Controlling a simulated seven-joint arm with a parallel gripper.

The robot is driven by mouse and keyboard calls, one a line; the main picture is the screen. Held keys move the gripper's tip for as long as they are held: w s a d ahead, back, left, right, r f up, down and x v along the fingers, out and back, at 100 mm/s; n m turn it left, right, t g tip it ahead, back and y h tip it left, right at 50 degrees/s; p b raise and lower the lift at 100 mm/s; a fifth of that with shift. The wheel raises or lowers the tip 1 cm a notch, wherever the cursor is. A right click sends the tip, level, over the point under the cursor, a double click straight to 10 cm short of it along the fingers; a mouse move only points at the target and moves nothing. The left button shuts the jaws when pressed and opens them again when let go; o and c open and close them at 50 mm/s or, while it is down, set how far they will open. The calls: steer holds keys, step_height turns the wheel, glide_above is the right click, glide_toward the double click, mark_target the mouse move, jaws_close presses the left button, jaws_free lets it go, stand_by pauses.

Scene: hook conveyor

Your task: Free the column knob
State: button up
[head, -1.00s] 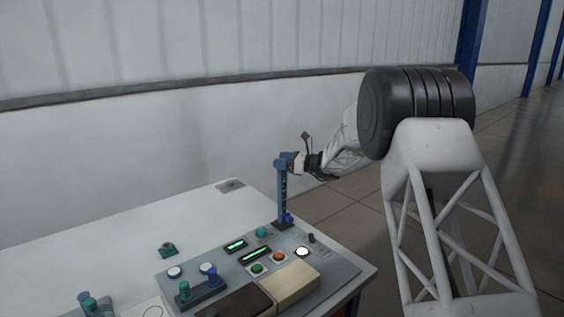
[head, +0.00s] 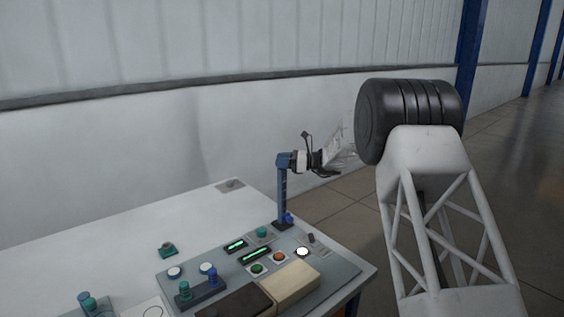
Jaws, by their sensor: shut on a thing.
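The blue column (head: 282,190) stands upright at the far right of the control panel (head: 345,278). Its blue head (head: 285,161) is at the top, and a small blue knob-like part (head: 288,218) sits low beside its foot. My gripper (head: 297,161) reaches in from the right and meets the column's head on its right side. It is shut at the head, where the column knob appears to be. The knob between the fingers is hidden or too small to make out.
The panel carries lit displays (head: 255,254), buttons, a beige box (head: 290,284) and a dark box (head: 236,303). A rack (head: 205,290) holds green and blue pegs. The table's back is largely clear.

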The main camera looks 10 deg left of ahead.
steer(key=n+g, duration=0.1)
steer(key=g, duration=0.1)
steer(key=n+g, duration=0.2)
steer(key=g, duration=0.1)
steer(key=shift+f+n+g+h, duration=0.1)
steer(key=shift+n+g+h, duration=0.2)
steer(key=shift+h, duration=0.1)
steer(key=shift+n+g+h, duration=1)
steer(key=shift+n+g, duration=0.4)
steer(key=shift+g, duration=0.6)
steer(key=shift+n+g+h, duration=0.3)
steer(key=shift+n+g, duration=0.1)
steer(key=shift+g, duration=0.1)
steer(key=o, duration=0.9)
steer(key=shift+m+t+y, duration=0.7)
steer(key=shift+m+t, duration=0.2)
steer(key=shift+t, duration=0.3)
steer(key=shift+m+t+y, duration=0.7)
steer(key=shift+m+t, duration=0.5)
steer(key=shift+t, duration=0.6)
steer(key=shift+m+t, duration=1.3)
steer(key=shift+t, duration=0.7)
steer(key=shift+m+t, duration=1.3)
steer(key=shift+t, duration=0.7)
